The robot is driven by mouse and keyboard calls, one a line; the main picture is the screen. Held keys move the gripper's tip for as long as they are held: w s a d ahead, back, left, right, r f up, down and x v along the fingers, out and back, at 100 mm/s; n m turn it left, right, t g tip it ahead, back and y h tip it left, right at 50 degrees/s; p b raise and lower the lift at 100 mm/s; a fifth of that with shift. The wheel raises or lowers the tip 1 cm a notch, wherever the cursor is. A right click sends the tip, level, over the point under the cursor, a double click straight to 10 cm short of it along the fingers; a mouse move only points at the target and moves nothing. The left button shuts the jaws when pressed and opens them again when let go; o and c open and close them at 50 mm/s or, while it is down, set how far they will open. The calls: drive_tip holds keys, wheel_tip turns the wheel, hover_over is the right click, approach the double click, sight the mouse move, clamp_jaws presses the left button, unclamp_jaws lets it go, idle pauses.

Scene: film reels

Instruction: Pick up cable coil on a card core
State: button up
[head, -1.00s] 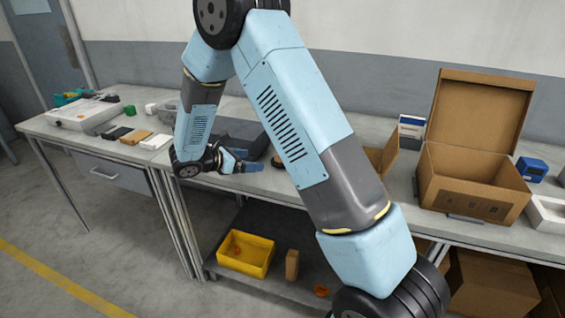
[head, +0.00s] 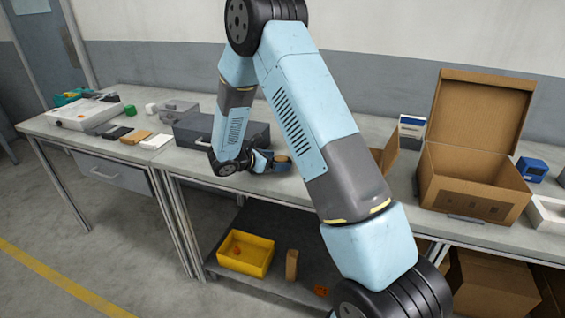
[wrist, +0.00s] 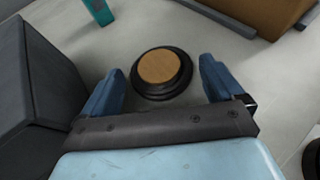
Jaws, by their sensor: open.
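The cable coil on a card core (wrist: 161,72) lies flat on the bench, a black ring around a round tan centre. In the wrist view it sits between and slightly ahead of the open blue fingers of my gripper (wrist: 162,88), with a gap on both sides. In the head view my gripper (head: 272,160) is low over the bench, and the coil (head: 282,158) shows only in part beside its fingers. I cannot tell the exact height of the fingers above the bench.
A dark grey case (head: 190,131) stands close to the left of my gripper, also in the wrist view (wrist: 40,85). An open cardboard box (head: 470,192) stands to the right. A teal object (wrist: 99,11) lies beyond the coil. Bare bench (wrist: 215,35) surrounds the coil.

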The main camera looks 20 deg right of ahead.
drive_tip(key=shift+w+d+f, duration=0.15)
drive_tip(key=shift+d, duration=0.15)
drive_tip(key=shift+c, duration=0.4)
drive_tip(key=c, duration=0.8)
